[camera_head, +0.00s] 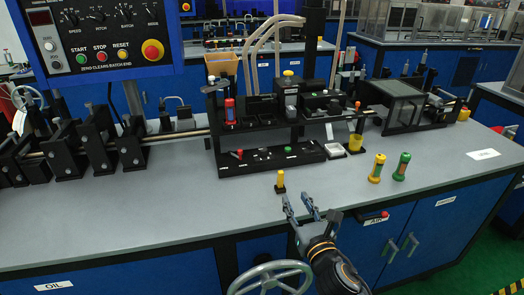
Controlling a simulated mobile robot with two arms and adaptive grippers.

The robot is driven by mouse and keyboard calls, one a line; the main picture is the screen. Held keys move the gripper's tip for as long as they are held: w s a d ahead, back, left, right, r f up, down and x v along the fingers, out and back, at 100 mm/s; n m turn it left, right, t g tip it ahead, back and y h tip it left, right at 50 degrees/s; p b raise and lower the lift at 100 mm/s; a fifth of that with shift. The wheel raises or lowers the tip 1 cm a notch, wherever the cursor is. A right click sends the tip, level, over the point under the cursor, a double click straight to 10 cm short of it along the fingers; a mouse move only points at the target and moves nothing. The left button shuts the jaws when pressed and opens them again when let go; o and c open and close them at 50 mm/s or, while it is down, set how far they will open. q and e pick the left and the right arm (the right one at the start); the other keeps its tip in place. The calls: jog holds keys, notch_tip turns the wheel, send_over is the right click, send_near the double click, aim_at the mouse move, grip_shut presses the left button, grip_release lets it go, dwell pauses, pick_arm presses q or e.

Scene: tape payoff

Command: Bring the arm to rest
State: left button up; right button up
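My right gripper (302,207) reaches in from the bottom edge, over the front edge of the workbench (190,215). Its two fingers are apart, with nothing visible between them. A small yellow-topped piece on a dark base (280,182) stands on the bench just beyond the fingertips, apart from them. My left gripper is not in view.
A yellow bottle (376,168) and a green bottle (401,166) stand upright right of my gripper. A black machine with a tool rack (270,160) runs along the bench. A grey handwheel (271,279) is below my gripper. The bench's front left is clear.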

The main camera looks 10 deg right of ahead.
jog(key=s+d+f+m+g+h, duration=0.3)
jog(key=s+f+m+g, duration=0.4)
jog(key=s+f+m, duration=0.9)
jog(key=s+a+f+m+g+y, duration=0.25)
jog(key=s+m+g, duration=0.45)
jog(key=s+m, duration=0.85)
notch_tip(320, 180, down, 25)
jog(key=m+g, duration=0.2)
jog(key=m, duration=0.1)
jog(key=s+d+f+g+p, duration=0.1)
jog(key=s+d+f, duration=0.1)
jog(key=s+f, duration=1.2)
jog(key=shift+s+d+f+p, duration=0.25)
jog(key=shift+s+f+p, duration=0.15)
jog(key=shift+s, duration=0.7)
